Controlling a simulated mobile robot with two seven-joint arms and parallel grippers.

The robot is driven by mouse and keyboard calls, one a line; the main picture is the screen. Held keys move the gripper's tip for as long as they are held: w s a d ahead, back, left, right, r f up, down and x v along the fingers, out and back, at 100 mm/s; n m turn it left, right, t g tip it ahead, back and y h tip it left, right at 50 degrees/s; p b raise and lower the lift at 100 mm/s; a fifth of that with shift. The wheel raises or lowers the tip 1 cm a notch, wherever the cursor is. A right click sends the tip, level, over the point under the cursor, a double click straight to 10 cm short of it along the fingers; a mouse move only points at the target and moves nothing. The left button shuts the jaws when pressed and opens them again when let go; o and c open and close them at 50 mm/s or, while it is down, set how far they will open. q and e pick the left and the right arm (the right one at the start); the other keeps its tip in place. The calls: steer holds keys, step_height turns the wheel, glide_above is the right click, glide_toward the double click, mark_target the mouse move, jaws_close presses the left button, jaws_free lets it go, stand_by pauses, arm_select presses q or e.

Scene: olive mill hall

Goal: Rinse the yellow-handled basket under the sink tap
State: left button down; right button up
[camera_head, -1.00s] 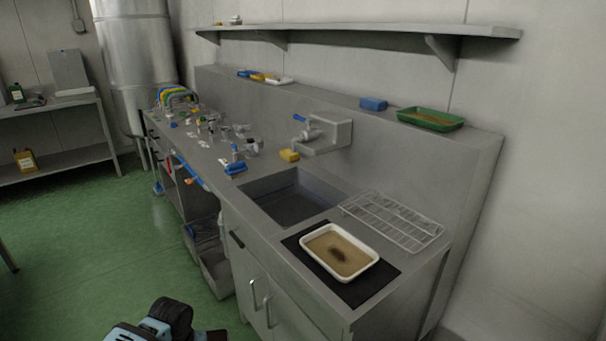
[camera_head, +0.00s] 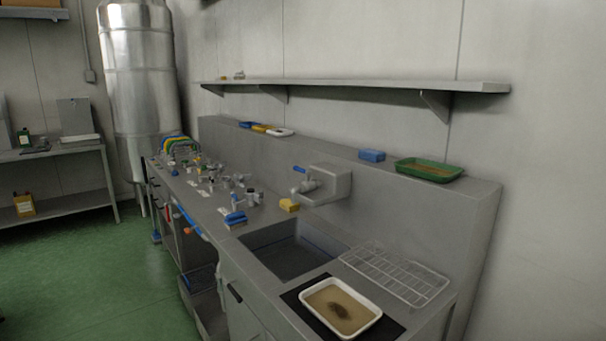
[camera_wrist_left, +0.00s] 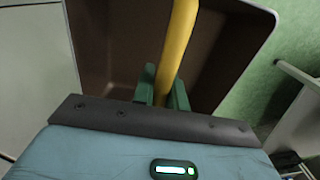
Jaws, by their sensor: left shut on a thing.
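My left gripper (camera_wrist_left: 160,95) is in the left wrist view, its green fingers shut on a yellow bar-like handle (camera_wrist_left: 178,45). A brown, open-topped container (camera_wrist_left: 115,45) with a pale rim lies behind the handle; I cannot tell whether it is the basket's own body. In the head view, the tap (camera_head: 309,185) with a blue lever sticks out from a grey wall block (camera_head: 330,183) over the sink (camera_head: 285,255). The sink looks empty and no water shows. Neither gripper is in the head view, and the right one is in no view.
Right of the sink are a white tray (camera_head: 372,320) of brownish liquid and a wire rack (camera_head: 395,275). A yellow sponge (camera_head: 289,205) and blue brush (camera_head: 235,218) lie left of it. Small fittings and several coloured hoops (camera_head: 178,143) fill the far counter. Green floor (camera_head: 90,270) is clear.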

stand_by(0.4)
arm_select(q)
steer(key=w+d+r, duration=0.1)
steer(key=d+r, duration=0.2)
steer(key=r, duration=0.6)
steer(key=w+d+r, duration=0.2)
steer(key=r, duration=0.8)
steer(key=s+d+r+m, duration=0.2)
steer(key=s+r, duration=0.9)
steer(key=s, duration=0.2)
steer(key=shift+s+d+r+m, duration=0.15)
steer(key=shift+s+r+m, duration=0.1)
steer(key=shift+s+m, duration=0.1)
